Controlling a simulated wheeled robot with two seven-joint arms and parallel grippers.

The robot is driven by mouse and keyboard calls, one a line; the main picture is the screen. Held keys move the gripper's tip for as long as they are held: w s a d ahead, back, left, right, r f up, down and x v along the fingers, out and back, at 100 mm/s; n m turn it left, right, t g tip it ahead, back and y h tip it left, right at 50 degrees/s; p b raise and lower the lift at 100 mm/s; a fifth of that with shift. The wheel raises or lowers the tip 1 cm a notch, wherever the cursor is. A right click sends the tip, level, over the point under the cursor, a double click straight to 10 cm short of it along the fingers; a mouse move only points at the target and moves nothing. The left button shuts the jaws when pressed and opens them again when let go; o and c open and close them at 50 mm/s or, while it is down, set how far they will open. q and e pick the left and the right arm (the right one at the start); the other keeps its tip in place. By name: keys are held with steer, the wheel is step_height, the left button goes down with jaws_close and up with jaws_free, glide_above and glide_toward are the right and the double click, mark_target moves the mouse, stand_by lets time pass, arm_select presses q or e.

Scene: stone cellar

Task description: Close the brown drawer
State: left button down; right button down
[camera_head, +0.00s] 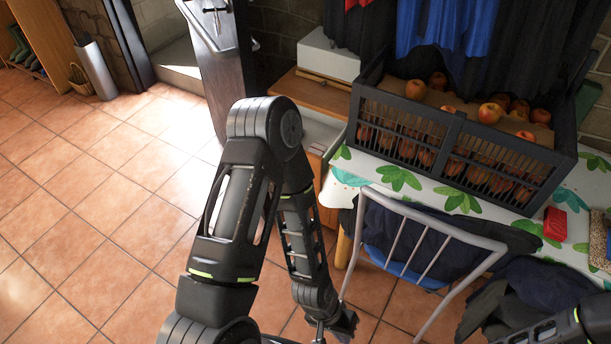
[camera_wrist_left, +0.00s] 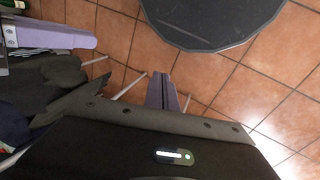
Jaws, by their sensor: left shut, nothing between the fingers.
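A brown wooden cabinet (camera_head: 318,93) stands against the back wall, left of the cloth-covered table. Below its top, a pale, box-like part with a brown front (camera_head: 327,176) juts out and looks like the brown drawer standing open. My left arm covers part of it, so how far it is open is hard to tell. My left gripper (camera_head: 332,326) hangs low at the bottom of the head view, in front of the chair and well below the drawer. In the left wrist view its fingers (camera_wrist_left: 162,92) are together and empty above the floor tiles.
A grey metal chair (camera_head: 430,222) with dark cloth stands close right of my left gripper. A leaf-patterned table (camera_head: 350,167) holds a black crate (camera_head: 562,162) of apples and a red box (camera_head: 555,223). The tiled floor at left is clear.

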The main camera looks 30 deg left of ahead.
arm_select(q)
steer(key=w+a+f+m+t+y+b, duration=0.2)
steer(key=w+a+m+t+b, duration=0.65)
steer(key=w+a+b, duration=1.1)
steer(key=w+a+r+m+t+y+b, duration=0.1)
steer(key=a+r+m+t+b, duration=0.1)
steer(key=a+r+m+b, duration=0.2)
steer(key=w+a+r+m+t+y+b, duration=0.1)
steer(key=a+r+m+b, duration=0.4)
steer(key=a, duration=0.5)
steer(key=w+m+t+b, duration=0.1)
steer(key=m+t+b, duration=0.1)
steer(key=b, duration=0.1)
steer(key=shift+w+r+b, duration=0.15)
steer(key=shift+r+b, duration=0.05)
steer(key=shift+b, duration=0.2)
steer(key=shift+w+t, duration=0.1)
steer(key=shift+t, duration=0.15)
steer(key=r+b+x, duration=0.1)
steer(key=b+x, duration=0.2)
steer(key=x, duration=1)
steer(key=shift+w+a, duration=0.15)
steer(key=shift+w, duration=0.35)
